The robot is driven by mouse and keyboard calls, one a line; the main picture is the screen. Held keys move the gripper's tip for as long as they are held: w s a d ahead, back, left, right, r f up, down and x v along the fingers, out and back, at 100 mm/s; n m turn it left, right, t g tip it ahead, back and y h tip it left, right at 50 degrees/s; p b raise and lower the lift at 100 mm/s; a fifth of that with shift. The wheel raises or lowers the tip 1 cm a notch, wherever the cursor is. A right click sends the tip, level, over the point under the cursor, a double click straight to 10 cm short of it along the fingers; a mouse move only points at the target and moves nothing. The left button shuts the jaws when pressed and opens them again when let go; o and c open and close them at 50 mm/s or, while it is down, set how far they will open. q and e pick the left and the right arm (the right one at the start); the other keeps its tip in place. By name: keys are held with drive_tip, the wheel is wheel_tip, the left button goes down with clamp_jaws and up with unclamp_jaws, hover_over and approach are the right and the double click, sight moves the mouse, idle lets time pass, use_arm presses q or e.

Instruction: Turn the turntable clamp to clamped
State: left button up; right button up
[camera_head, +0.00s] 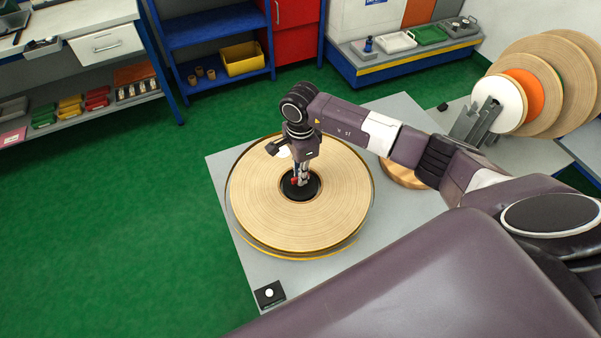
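The turntable (234,222) carries a large flat coil of tan tape (260,215) on a grey platform. At the coil's centre is a black round hub (310,192), the clamp, with a small red part (294,181) showing on it. My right gripper (301,182) points down at the hub from above, its fingers at or very near the red part. The fingers are small and partly covered by the wrist, so I cannot tell whether they are open or shut, or touching. My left gripper is not in view.
A small black box with a white button (269,293) sits at the platform's front left corner. A copper-coloured disc (399,173) lies behind my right arm. Upright tape reels (550,80) stand at the right. Green floor (110,220) at the left is clear.

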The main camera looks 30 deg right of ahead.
clamp_jaws()
drive_tip(key=m+b, duration=0.2)
drive_tip(key=m, duration=0.1)
drive_tip(key=shift+m, duration=0.4)
drive_tip(key=m+b, duration=0.2)
drive_tip(key=m, duration=0.3)
drive_tip(key=shift+b, duration=0.3)
drive_tip(key=m+b, duration=0.1)
drive_tip(key=m, duration=0.4)
drive_tip(key=shift+r+m+b, duration=0.1)
drive_tip(key=shift+m+b, duration=0.45)
drive_tip(key=shift+m, duration=1.45)
drive_tip(key=shift+w, duration=0.1)
drive_tip(key=o, duration=0.6)
unclamp_jaws()
drive_tip(key=shift+c, duration=0.2)
